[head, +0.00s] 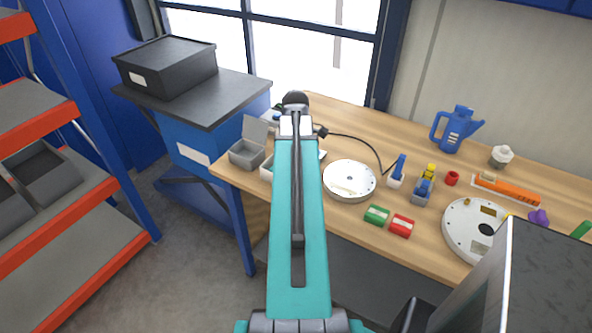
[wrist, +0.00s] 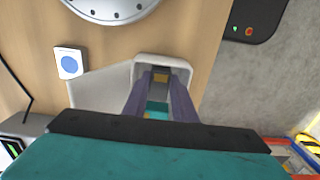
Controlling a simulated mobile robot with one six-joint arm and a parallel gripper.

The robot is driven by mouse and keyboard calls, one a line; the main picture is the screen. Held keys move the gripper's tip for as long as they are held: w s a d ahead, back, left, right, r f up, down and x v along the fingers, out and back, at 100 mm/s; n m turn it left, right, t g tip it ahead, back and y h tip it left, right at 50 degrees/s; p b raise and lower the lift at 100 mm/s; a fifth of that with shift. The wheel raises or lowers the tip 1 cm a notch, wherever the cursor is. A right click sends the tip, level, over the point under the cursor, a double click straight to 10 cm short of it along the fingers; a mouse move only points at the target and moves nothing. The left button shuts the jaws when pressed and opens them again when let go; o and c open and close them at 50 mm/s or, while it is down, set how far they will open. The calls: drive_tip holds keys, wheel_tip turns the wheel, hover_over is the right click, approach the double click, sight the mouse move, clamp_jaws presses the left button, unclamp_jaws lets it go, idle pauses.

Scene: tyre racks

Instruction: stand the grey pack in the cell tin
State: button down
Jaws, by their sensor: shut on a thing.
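My gripper (wrist: 159,92) shows in the wrist view, its two purple-grey fingers shut on the grey pack (wrist: 160,75). Only a small part of the pack shows between the fingers, with a yellowish patch on it. The fingers and pack are over the mouth of a pale tin (wrist: 150,58) with a rounded rim, which looks like the cell tin. A pale flat panel (wrist: 100,92), perhaps its lid, lies left of it. I cannot tell whether the pack touches the tin's floor. In the head view my arm hides the gripper and pack.
A grey lidded tin (head: 246,154) stands open near the bench's left end. A white dial disc (head: 349,181) lies right of my arm, with green (head: 377,214) and red (head: 401,226) packs before it. A blue can (head: 456,130) stands behind. The bench edge is close to the tin.

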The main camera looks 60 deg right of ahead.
drive_tip(key=shift+f, duration=0.4)
drive_tip(key=shift+f, duration=0.15)
drive_tip(key=c, duration=1.7)
unclamp_jaws()
drive_tip(key=shift+c, duration=0.2)
drive_tip(key=shift+r, duration=0.25)
wheel_tip(320, 180, up, 12)
drive_tip(key=b, duration=0.2)
drive_tip(key=shift+f, duration=0.15)
